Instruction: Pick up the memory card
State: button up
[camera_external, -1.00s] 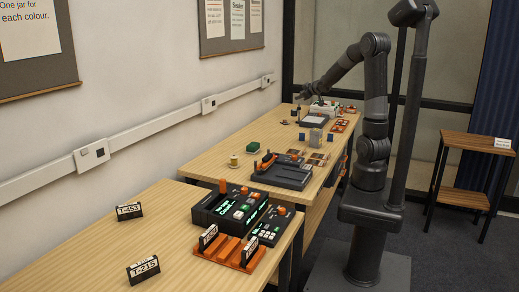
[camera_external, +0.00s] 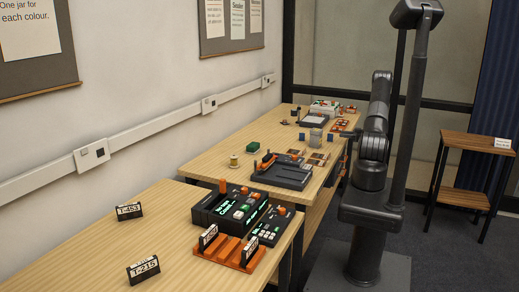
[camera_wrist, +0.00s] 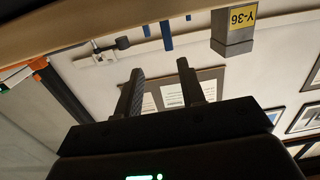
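I cannot pick out the memory card for sure. Two small blue upright pieces stand on the far table in the external view, one left (camera_external: 301,136) and one right (camera_external: 331,139) of a grey block (camera_external: 315,136). The wrist view, which is upside down, shows blue pieces (camera_wrist: 167,36) near a grey block with a yellow "Y-36" label (camera_wrist: 233,32). My gripper (camera_wrist: 160,68) is open, its two fingers apart with nothing between them. In the external view my arm hides the gripper.
The near table holds a black console (camera_external: 222,212), an orange rack (camera_external: 228,249) and labelled cartridges (camera_external: 143,269). A wooden shelf stand (camera_external: 482,142) is at right.

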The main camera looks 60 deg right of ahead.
aim_at(330, 137)
jog(key=shift+t, duration=0.3)
jog(key=w, duration=0.3)
jog(key=w+a, duration=0.1)
jog(key=w, duration=0.1)
jog(key=w+f, duration=0.1)
jog(key=w, duration=0.2)
jog(key=shift+w+a, duration=0.3)
jog(key=shift+c, duration=0.6)
grip_shut()
